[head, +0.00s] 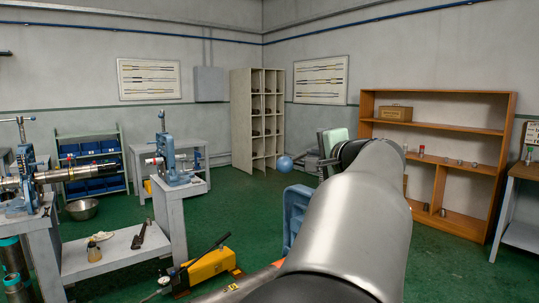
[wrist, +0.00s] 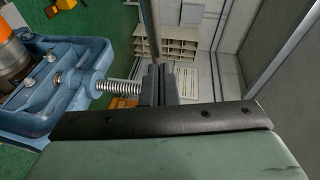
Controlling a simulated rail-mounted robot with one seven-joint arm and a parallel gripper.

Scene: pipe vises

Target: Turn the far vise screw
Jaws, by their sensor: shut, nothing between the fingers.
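In the wrist view a blue vise (wrist: 60,95) fills the left side, with a threaded screw (wrist: 122,87) running right from it. A grey bar (wrist: 149,30) runs up from near the screw's outer end and looks like its handle. My gripper (wrist: 160,75) is shut with dark fingers at that end of the screw; I cannot tell whether they touch the screw or bar. In the head view my arm covers most of this area. A blue part (head: 296,208) shows left of my arm, probably this vise. The fingers are hidden there.
Two other blue vises, one holding a pipe (head: 75,172) and one farther back (head: 172,160), stand at the left. A yellow pump (head: 208,266) lies on the floor. A wooden shelf (head: 435,97) stands at the right. Green floor is open in the middle.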

